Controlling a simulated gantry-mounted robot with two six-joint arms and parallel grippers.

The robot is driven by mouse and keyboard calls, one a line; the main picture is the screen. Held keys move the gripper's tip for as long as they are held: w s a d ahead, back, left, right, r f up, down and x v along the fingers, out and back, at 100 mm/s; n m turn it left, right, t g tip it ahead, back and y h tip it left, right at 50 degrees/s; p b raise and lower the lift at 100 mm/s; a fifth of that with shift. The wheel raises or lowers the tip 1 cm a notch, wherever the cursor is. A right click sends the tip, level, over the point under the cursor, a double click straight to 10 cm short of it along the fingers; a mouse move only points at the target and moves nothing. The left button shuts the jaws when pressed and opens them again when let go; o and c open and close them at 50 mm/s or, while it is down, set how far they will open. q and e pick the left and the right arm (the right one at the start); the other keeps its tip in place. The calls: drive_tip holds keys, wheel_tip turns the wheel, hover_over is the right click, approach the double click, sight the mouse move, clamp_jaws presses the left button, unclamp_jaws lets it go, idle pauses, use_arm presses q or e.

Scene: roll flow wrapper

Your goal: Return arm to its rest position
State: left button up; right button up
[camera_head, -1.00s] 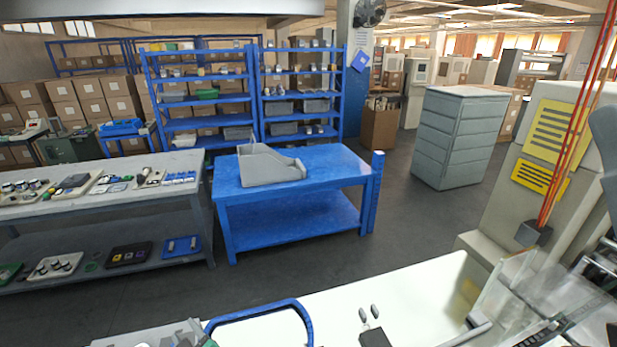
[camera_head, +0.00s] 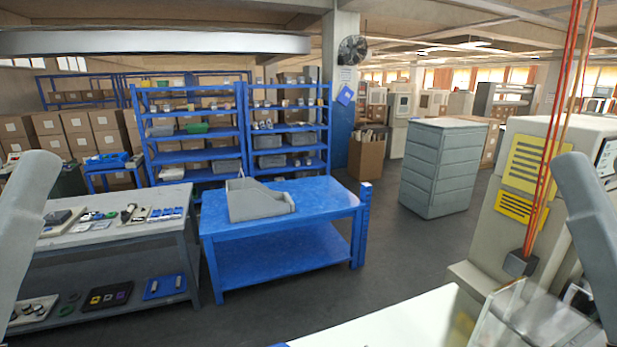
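Grey links of my two arms show at the picture's sides, one at the far left and one at the far right.
A blue table (camera_head: 285,215) bears a grey bin (camera_head: 258,200). A grey workbench (camera_head: 150,228) with small parts stands left of it. A white worktop (camera_head: 400,322) and a beige machine (camera_head: 480,278) are at the lower right. Blue shelves (camera_head: 240,130) stand behind; dark floor (camera_head: 395,240) is clear.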

wheel_tip(320, 180, up, 22)
drive_tip(key=p, duration=1.8)
drive_tip(key=shift+r, duration=0.1)
